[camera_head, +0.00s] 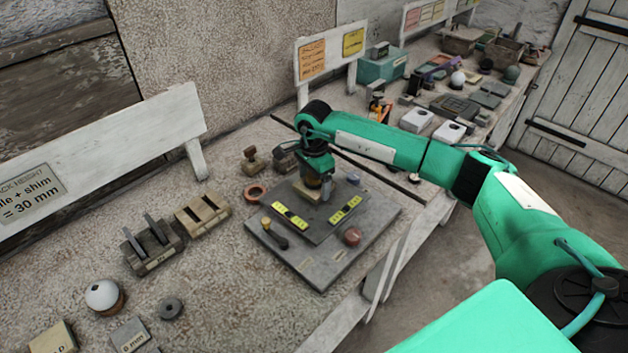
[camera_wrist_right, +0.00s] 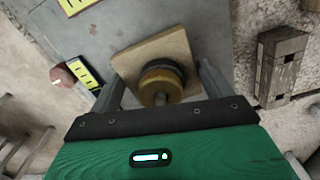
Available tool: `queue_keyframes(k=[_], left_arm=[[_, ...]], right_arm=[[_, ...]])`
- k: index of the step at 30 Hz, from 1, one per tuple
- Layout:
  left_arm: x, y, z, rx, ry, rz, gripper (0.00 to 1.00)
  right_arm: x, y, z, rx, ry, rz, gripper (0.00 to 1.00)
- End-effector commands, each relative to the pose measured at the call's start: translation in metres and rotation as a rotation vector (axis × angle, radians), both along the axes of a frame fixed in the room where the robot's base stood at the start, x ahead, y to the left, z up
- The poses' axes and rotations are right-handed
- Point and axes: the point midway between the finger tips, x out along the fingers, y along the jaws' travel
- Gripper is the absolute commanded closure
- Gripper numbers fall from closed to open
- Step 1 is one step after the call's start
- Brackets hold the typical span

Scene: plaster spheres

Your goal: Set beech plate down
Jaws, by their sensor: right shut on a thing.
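The beech plate (camera_head: 303,194) is a small pale square over the grey slab (camera_head: 322,272) in the head view. In the right wrist view the plate (camera_wrist_right: 128,62) carries a round brass-and-black piece (camera_wrist_right: 160,84) on its face. My right gripper (camera_head: 317,184) points down at the plate. In the wrist view its two fingers (camera_wrist_right: 160,80) stand on either side of the plate, shut on it. Whether the plate touches the slab beneath is hard to tell. My left gripper is not in view.
Bare bench (camera_head: 250,310) shows in front.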

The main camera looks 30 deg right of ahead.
Motion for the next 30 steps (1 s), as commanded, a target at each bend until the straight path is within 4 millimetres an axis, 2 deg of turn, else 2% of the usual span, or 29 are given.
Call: queue_keyframes(k=[24,25,27,30], left_arm=[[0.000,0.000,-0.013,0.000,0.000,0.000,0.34],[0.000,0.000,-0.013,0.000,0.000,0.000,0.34],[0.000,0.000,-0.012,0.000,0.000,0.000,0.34],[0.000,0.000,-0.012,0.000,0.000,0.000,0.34]], right_arm=[[0.000,0.000,-0.014,0.000,-0.001,0.000,0.86],[0.000,0.000,-0.013,0.000,-0.002,0.000,0.16],[0.000,0.000,-0.013,0.000,-0.001,0.000,0.02],[0.000,0.000,-0.013,0.000,-0.001,0.000,0.00]])
